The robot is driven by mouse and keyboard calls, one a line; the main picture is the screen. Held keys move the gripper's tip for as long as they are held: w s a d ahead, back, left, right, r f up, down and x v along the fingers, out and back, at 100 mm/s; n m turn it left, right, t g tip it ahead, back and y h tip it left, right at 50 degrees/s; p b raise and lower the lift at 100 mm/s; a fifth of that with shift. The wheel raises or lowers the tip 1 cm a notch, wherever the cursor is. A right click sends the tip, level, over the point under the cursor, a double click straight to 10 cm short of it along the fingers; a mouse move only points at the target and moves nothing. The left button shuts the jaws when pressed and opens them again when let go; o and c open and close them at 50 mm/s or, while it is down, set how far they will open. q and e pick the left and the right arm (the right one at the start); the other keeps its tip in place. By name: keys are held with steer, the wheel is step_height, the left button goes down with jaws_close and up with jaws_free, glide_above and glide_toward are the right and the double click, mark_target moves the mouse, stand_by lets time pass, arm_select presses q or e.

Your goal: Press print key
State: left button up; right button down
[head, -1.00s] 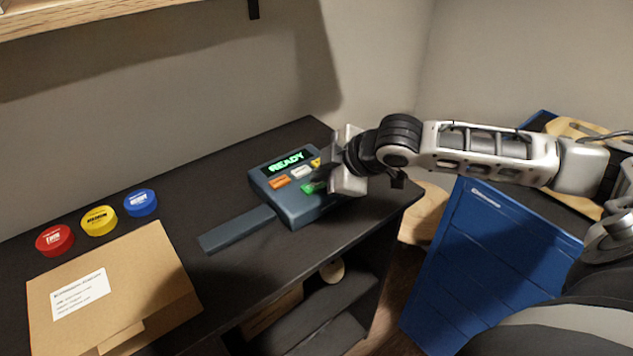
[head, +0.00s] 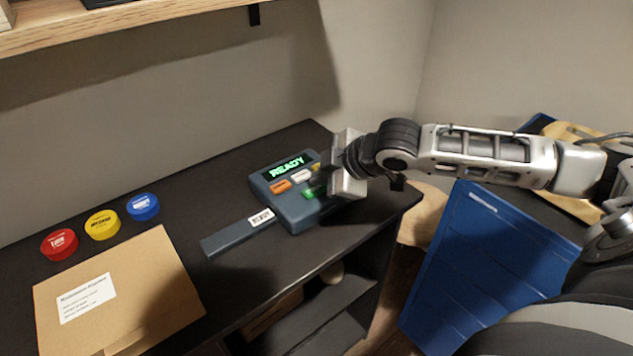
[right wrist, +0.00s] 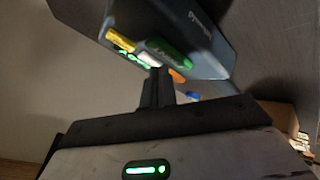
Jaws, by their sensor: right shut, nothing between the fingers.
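The label printer (head: 300,210) sits on the dark bench top with a lit display (head: 287,167) reading READY. Its keys include an orange key (head: 280,187), a white key (head: 301,176) and a green key (head: 310,192). The green key (right wrist: 168,53) also shows in the right wrist view, with lettering too blurred to read surely. My right gripper (right wrist: 158,78) is shut and empty, its fingertips close to the green key; contact cannot be told. A white printed label (head: 261,217) lies at the printer end of the printer's flat strip (head: 230,238). My left gripper is out of view.
Red (head: 59,244), yellow (head: 103,225) and blue (head: 143,207) round containers stand at the left. A cardboard box (head: 165,275) lies in front of them. A wooden shelf (head: 140,12) is overhead.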

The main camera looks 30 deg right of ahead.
mark_target(322, 190)
steer(key=shift+r, duration=0.25)
step_height(322, 190, up, 3)
steer(key=p, duration=0.3)
steer(key=shift+r, duration=1.05)
